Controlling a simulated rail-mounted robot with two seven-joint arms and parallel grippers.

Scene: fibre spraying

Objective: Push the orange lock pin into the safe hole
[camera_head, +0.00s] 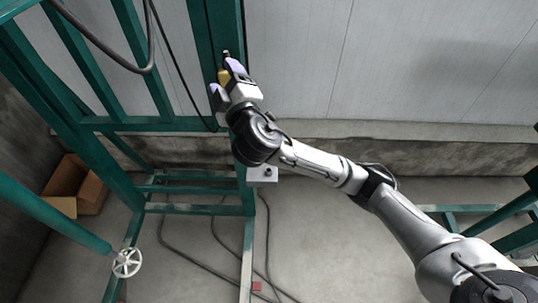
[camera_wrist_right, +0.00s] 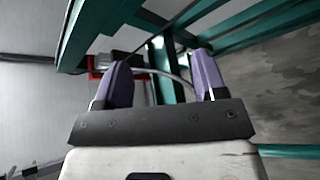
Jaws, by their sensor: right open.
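My right gripper (camera_head: 223,78) reaches up to a green post, with its purple fingers apart. In the right wrist view the open fingers (camera_wrist_right: 163,66) stand either side of a thin, pale curved bar. A small yellow-orange piece (camera_head: 224,76) shows between the fingers in the head view; I cannot tell whether it is the lock pin. An orange-red part (camera_wrist_right: 97,67) with a dark block sits behind the left finger in the wrist view. The safe hole cannot be made out. I cannot tell whether a finger touches anything. My left gripper is not in view.
The green frame (camera_head: 110,123) fills the left side, with dark hoses (camera_head: 153,55) hanging across it. A white handwheel (camera_head: 126,263), a cardboard box (camera_head: 75,186) and a small white box (camera_head: 262,174) are lower. Cables lie on the floor. A pale wall stands behind.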

